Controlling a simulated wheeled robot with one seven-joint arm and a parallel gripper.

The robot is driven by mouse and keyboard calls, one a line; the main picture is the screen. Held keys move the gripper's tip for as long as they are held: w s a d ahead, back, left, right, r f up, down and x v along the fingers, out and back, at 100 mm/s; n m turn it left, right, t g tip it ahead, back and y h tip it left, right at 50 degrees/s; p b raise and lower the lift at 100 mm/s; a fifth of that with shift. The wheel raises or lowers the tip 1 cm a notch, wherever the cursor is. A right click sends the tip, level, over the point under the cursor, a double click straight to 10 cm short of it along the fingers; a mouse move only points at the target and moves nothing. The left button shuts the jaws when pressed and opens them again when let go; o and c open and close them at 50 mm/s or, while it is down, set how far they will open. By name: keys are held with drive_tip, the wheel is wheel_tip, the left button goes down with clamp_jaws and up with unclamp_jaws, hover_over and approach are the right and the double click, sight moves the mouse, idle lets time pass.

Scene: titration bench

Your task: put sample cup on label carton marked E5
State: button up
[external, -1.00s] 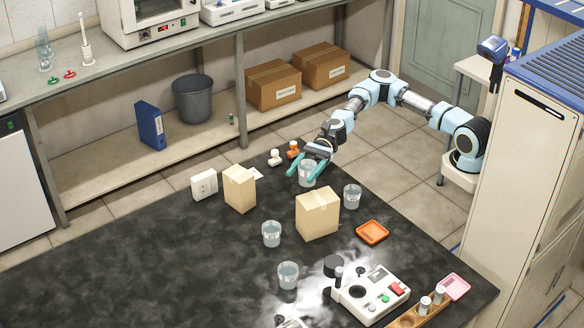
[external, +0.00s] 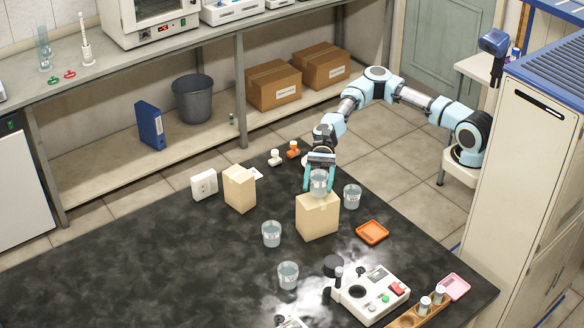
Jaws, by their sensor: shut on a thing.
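My gripper (external: 320,184) is shut on a clear sample cup (external: 319,185). The cup is upright, at the top of the larger tan carton (external: 317,217); I cannot tell whether it touches the carton or hangs just above it. A smaller, taller tan carton (external: 239,189) stands to the left. No E5 marking is readable on either carton from here. Other similar cups stand on the dark table: one right of the larger carton (external: 352,196), one to its left (external: 271,233) and one nearer the front (external: 288,275).
An orange tray (external: 372,232) lies right of the larger carton. A white instrument (external: 372,296) and a wooden rack (external: 410,315) are at the front right. A white socket box (external: 204,185) stands at the left. The table's left part is clear.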

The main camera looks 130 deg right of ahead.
sight(320, 177)
drive_tip(key=shift+f, duration=0.95)
drive_tip(key=shift+f, duration=0.1)
drive_tip(key=o, duration=1.4)
drive_tip(key=shift+o, duration=0.2)
drive_tip(key=b+v, duration=0.3)
drive_tip(key=v, duration=0.8)
drive_tip(key=shift+s+d, duration=0.3)
drive_tip(key=shift+d, duration=0.1)
